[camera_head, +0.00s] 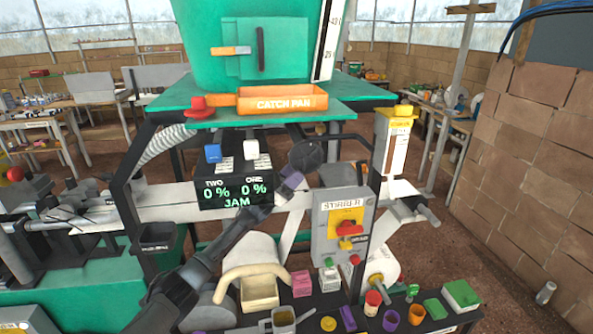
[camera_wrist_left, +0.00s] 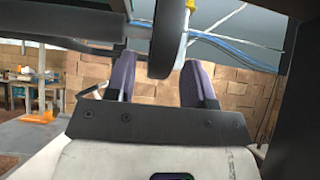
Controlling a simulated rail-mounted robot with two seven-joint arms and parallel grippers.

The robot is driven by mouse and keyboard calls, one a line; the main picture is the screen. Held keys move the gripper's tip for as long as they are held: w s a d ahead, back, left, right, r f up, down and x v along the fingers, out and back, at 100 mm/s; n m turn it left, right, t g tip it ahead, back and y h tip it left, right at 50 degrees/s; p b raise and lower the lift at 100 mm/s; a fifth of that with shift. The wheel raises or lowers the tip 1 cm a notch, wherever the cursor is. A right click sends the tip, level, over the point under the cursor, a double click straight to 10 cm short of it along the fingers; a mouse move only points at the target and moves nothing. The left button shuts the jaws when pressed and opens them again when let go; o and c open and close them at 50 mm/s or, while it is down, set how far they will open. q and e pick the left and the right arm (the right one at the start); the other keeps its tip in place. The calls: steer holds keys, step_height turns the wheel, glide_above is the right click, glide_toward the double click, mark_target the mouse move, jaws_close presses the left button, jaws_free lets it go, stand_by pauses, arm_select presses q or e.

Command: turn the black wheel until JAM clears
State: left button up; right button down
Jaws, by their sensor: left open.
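The black wheel (camera_head: 307,155) is a dark round disc below the green machine's deck, right of the display. In the left wrist view the wheel (camera_wrist_left: 169,42) shows edge-on, its lower rim between my purple fingers and nearer the right one. My left gripper (camera_head: 291,178) reaches up from below to the wheel's lower left side. In the wrist view the left gripper (camera_wrist_left: 160,80) is open, its fingers apart on either side of the rim. I cannot tell whether either finger touches it. The display (camera_head: 234,192) reads TWO 0 %, ONE 0 % and JAM in green.
A blue button (camera_head: 213,153) and a white button (camera_head: 251,147) stand above the display. An orange catch pan (camera_head: 281,100) is above the wheel. The grey STIRRER box (camera_head: 342,227) is below right. Cups and blocks crowd the front shelf. Blue cables (camera_wrist_left: 235,62) run behind the wheel.

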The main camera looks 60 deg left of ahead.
arm_select(q)
steer(key=shift+w+d+r, duration=0.15)
steer(key=shift+w+r, duration=0.25)
steer(key=shift+r, duration=0.05)
